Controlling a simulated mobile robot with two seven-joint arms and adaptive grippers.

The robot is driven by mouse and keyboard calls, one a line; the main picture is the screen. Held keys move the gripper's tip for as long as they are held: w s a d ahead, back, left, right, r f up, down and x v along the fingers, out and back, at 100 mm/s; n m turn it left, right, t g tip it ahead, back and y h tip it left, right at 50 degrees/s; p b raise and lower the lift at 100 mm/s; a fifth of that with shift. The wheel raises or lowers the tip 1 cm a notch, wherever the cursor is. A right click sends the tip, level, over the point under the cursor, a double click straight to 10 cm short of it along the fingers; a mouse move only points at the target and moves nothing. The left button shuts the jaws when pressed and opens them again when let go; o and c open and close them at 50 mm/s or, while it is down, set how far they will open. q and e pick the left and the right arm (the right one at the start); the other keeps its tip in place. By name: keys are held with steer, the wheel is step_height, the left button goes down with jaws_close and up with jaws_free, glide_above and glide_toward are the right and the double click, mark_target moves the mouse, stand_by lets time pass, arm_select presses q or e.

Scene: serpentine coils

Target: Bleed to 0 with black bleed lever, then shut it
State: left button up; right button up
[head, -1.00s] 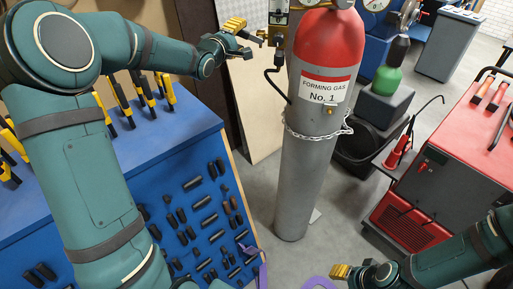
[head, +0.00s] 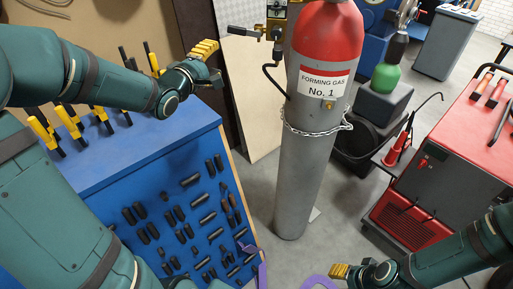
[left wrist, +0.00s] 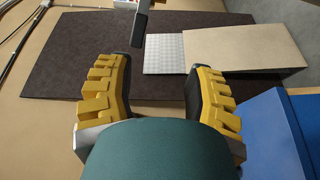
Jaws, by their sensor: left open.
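The black bleed lever (head: 243,31) sticks out to the left from the brass valve block (head: 277,22) at the top of the head view. The left wrist view shows a dark lever end (left wrist: 140,27), which seems to be the same lever, beyond the fingertips. My left gripper (head: 212,64) is open and empty, to the left of the lever and below it, clear of it. It also shows in the left wrist view (left wrist: 160,70) with its fingers wide apart. My right gripper (head: 353,270) is low at the right, far from the valve; its opening is unclear.
A blue tool cabinet (head: 150,165) lies below my left arm. A red welding machine (head: 430,180) stands at right.

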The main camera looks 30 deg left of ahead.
arm_select(q)
steer(key=d+f+m+g+h+b, duration=0.1)
steer(key=d+f, duration=0.5)
steer(key=f, duration=0.7)
steer(key=d+f+m+g+h+b, duration=0.1)
steer(key=d+f+m+g, duration=0.3)
steer(key=f, duration=0.9)
steer(key=shift+w+d+m+g+b, duration=0.3)
steer(key=shift+d+g+b, duration=0.25)
steer(key=shift+d, duration=0.55)
